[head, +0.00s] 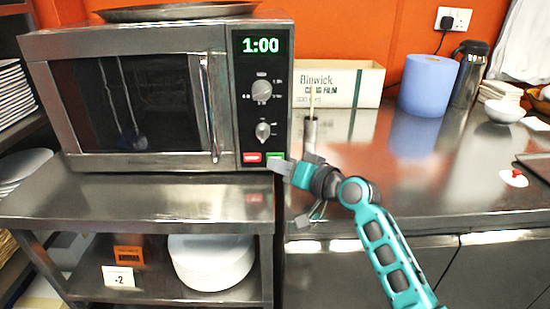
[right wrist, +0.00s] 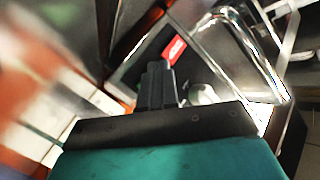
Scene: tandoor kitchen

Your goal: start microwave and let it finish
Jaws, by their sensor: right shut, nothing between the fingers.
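The steel microwave (head: 150,45) stands on a metal shelf at the left in the head view, its door closed. Its display (head: 261,45) reads 1:00 in green. Below are two dials, then a red button (head: 252,157) and a green button (head: 275,156). My right gripper (head: 280,167) is shut and empty, its tip at the lower edge of the green button; I cannot tell whether it touches. In the right wrist view the shut fingers (right wrist: 155,85) point toward the panel, with the red button (right wrist: 174,50) just beyond; the green button is hidden there. My left gripper is not in view.
A pan (head: 178,11) lies on top of the microwave. A cling film box (head: 337,83), a blue paper roll (head: 428,85) and a flask (head: 469,73) stand along the back of the counter at the right. White plates (head: 212,262) sit on the shelf below.

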